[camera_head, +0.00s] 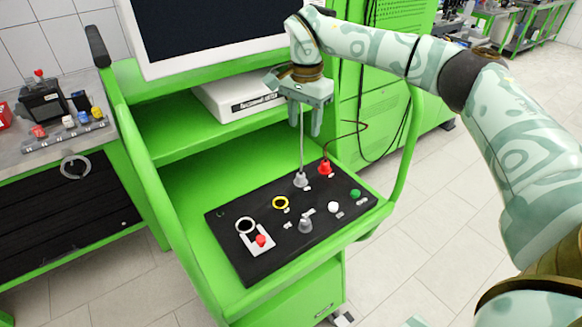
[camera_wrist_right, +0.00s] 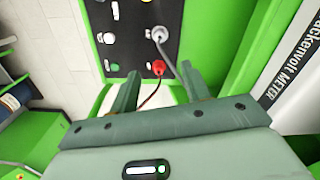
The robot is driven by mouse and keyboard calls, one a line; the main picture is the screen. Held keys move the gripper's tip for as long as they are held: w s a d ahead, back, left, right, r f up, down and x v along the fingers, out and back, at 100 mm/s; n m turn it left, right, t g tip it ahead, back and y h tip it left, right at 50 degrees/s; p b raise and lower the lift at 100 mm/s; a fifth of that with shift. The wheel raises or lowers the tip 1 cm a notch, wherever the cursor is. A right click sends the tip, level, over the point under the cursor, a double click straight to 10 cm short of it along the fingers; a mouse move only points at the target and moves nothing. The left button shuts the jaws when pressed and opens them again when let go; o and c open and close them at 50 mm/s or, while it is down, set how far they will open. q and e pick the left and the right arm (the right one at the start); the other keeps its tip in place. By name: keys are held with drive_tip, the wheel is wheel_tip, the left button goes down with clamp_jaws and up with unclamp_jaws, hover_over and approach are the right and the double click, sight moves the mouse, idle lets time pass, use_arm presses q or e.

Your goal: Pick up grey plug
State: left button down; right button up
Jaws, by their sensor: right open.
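The grey plug (camera_head: 300,180) stands upright at the back edge of the black control panel (camera_head: 275,262), with a grey cable rising from it. It also shows in the right wrist view (camera_wrist_right: 158,34), beyond my fingertips. The red plug (camera_head: 325,168) is just to its right; in the wrist view the red plug (camera_wrist_right: 158,67) lies nearer my fingers. My right gripper (camera_head: 305,128) is open and empty, above and apart from the grey plug. The grey cable passes up close to the fingers; whether it touches them I cannot tell. My left gripper is out of view.
The panel also carries a yellow ring (camera_head: 280,203), a grey knob (camera_head: 306,224), a red emergency button (camera_head: 261,240) and white and green buttons. A white meter box (camera_head: 238,97) sits on the shelf behind. A green handle rail (camera_head: 402,150) curves at the right.

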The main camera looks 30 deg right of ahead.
wheel_tip(320, 180, down, 6)
drive_tip(key=b, duration=0.1)
hover_over(301, 174)
drive_tip(key=f+b, duration=0.1)
drive_tip(key=f, duration=0.3)
drive_tip(key=shift+d+f, duration=0.15)
drive_tip(key=shift+d, duration=0.05)
drive_tip(key=shift+s+f, duration=0.1)
drive_tip(key=shift+f, duration=0.4)
drive_tip(key=f, duration=0.2)
drive_tip(key=f+b, duration=0.1)
drive_tip(key=f, duration=0.1)
drive_tip(key=shift+a+f, duration=0.2)
drive_tip(key=shift+f, duration=0.1)
drive_tip(key=shift+c, duration=0.9)
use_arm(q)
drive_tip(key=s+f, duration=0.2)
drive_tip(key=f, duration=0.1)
use_arm(e)
drive_tip(key=c, duration=0.7)
